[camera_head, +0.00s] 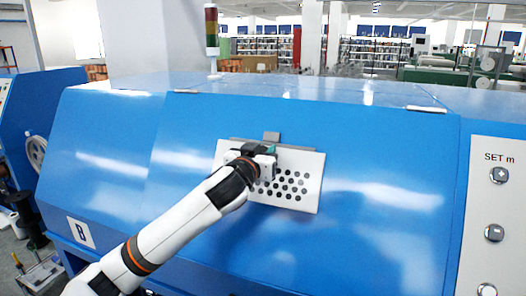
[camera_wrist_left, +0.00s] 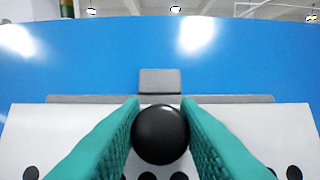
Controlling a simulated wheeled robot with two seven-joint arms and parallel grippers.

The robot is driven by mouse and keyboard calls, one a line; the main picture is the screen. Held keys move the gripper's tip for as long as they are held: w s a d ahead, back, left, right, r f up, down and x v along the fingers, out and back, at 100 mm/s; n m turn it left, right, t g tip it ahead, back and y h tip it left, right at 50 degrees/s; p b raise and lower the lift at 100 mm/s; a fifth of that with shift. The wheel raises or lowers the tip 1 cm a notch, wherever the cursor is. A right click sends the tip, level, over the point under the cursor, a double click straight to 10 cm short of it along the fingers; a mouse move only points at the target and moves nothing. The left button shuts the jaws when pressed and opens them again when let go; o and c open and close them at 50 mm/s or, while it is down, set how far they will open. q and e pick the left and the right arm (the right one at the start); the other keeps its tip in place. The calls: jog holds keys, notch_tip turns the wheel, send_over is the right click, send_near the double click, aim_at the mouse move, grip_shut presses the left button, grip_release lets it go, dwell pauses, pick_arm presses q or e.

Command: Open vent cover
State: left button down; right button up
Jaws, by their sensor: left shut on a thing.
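The vent cover (camera_head: 303,200) is a white perforated plate on the sloped front of the blue machine. It also shows in the left wrist view (camera_wrist_left: 60,120), with a grey strip along its top edge and a grey tab (camera_wrist_left: 160,80) above. My left gripper (camera_head: 268,150) is at the upper part of the cover. In the left wrist view its green fingers (camera_wrist_left: 160,135) are shut on a round black knob (camera_wrist_left: 160,134) in front of the cover. In the head view the gripper hides the knob and part of the cover. My right gripper is not in view.
The blue machine (camera_head: 390,150) fills most of the head view. A light panel with round buttons (camera_head: 495,233) stands at the right, and a signal lamp (camera_head: 211,28) rises behind. The blue surface around the cover is clear.

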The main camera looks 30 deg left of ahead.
pick_arm(q)
jog(key=shift+s+f+b, duration=0.15)
jog(key=shift+s+b, duration=0.1)
jog(key=shift+b, duration=0.45)
jog(key=s+d+f+t+y+b, duration=0.2)
jog(key=s+t+b, duration=0.6)
jog(key=b, duration=1.3)
jog(key=shift+s+f, duration=0.15)
jog(key=shift+s, duration=0.4)
jog(key=shift+d, duration=0.15)
jog(key=c, duration=1.1)
grip_release()
jog(key=shift+c, duration=0.2)
